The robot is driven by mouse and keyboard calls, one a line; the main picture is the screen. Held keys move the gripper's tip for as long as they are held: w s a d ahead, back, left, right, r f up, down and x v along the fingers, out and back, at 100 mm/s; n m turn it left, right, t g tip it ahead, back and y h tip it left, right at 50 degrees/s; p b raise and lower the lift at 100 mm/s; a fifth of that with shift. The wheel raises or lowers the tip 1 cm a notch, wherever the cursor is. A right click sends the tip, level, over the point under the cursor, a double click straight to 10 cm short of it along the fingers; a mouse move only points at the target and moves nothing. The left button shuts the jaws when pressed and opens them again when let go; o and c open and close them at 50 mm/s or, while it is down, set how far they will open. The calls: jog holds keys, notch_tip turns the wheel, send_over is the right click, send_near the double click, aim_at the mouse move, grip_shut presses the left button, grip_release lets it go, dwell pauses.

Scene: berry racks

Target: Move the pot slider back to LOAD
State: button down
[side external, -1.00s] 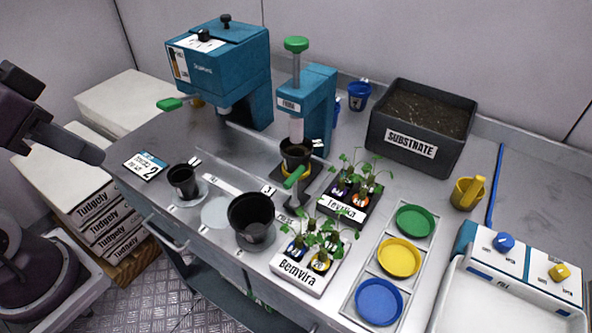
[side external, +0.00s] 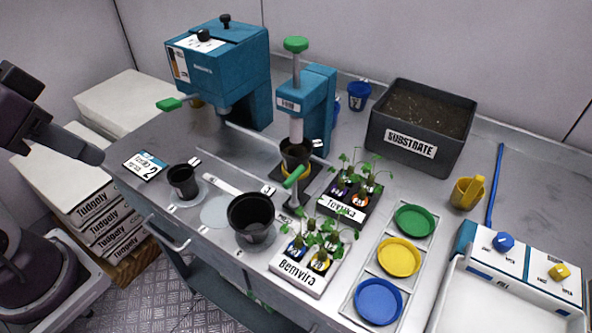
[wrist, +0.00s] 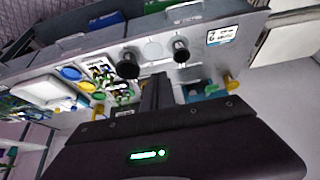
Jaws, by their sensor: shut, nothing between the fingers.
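The pot slider shows as a green handle (side external: 294,176) on a dark plate under the teal press (side external: 318,100). A black pot (side external: 296,152) in a yellow ring stands on it, directly below the press's white plunger. The handle points toward the front of the bench. The LOAD marking cannot be read. My gripper (side external: 98,155) is at the far left of the side view, well apart from the slider. In the wrist view my gripper (wrist: 155,82) has its dark fingers together and empty, over the bench front; they hide part of the bench.
A larger black pot (side external: 252,217) and a small black pot (side external: 183,181) stand at the bench front. Seedling trays (side external: 345,208) sit right of the slider. A teal machine (side external: 225,75) with a green lever stands behind left. A substrate bin (side external: 410,152) is at the back.

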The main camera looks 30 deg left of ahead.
jog(key=c, duration=2)
grip_release()
jog(key=o, duration=0.6)
jog(key=w+d+r+m+g, duration=0.1)
jog(key=w+d+r, duration=0.1)
jog(key=w, duration=0.6)
jog(key=shift+w+d+r+m+g+h, duration=0.25)
jog(key=shift+d+m+g+h, duration=0.05)
jog(key=shift+d+g, duration=0.1)
jog(key=m+g, duration=0.4)
send_over(294, 201)
jog(key=f, duration=1.2)
jog(key=shift+w+a+f, duration=0.15)
jog(key=shift+w, duration=0.05)
notch_tip(294, 201, down, 12)
jog(key=shift+f, duration=0.1)
grip_shut()
